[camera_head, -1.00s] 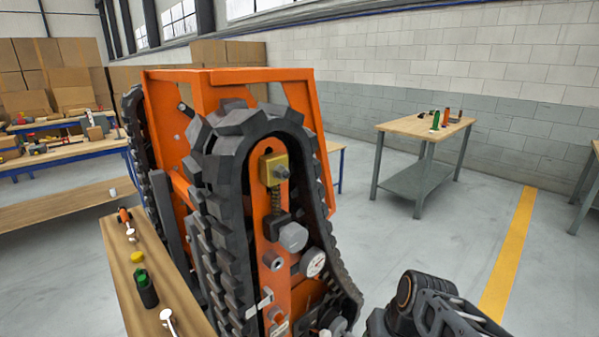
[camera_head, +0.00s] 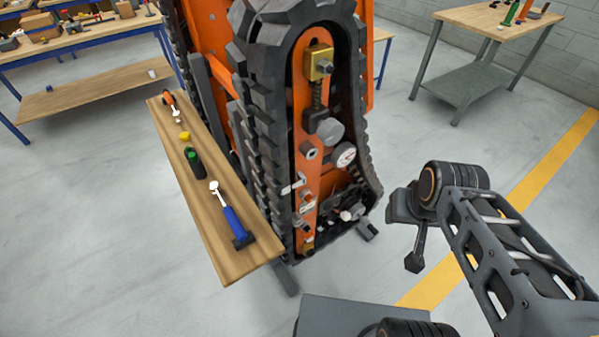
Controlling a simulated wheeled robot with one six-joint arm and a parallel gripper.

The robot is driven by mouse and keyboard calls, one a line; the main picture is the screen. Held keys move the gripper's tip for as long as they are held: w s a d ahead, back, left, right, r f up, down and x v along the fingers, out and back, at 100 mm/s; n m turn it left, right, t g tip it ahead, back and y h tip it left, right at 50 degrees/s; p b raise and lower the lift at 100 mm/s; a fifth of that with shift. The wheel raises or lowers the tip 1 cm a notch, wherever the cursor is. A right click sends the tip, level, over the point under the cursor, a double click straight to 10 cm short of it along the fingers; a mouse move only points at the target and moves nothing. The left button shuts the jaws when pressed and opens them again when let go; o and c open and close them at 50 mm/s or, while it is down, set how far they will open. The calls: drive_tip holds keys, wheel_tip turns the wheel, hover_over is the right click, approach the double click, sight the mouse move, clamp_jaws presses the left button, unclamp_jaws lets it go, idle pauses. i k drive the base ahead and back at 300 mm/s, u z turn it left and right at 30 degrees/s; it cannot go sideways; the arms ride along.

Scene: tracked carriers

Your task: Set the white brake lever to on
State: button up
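The tracked carrier (camera_head: 249,80) stands upright in the middle, with a black track around an orange side plate (camera_head: 306,165). A small white lever-like part (camera_head: 292,187) sits on the left edge of that plate, low down, and looks like the brake lever. Its exact setting is too small to read. A pale label (camera_head: 307,207) is just below it. My arm is to the right of the carrier. What seems to be my gripper (camera_head: 415,260) hangs dark and narrow from its end, apart from the carrier; its fingers cannot be made out.
The plate also bears a brass block (camera_head: 319,63), a grey knob (camera_head: 330,131) and a dial gauge (camera_head: 345,155). A narrow wooden bench (camera_head: 235,262) with tools, including a blue-handled one (camera_head: 235,224), stands close on the left. Floor is clear between carrier and arm.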

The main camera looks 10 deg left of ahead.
sight(346, 215)
drive_tip(key=z, duration=1.3)
drive_tip(key=k, duration=1.1)
drive_tip(key=u, duration=1.35)
drive_tip(key=i, duration=0.5)
drive_tip(key=z, duration=0.05)
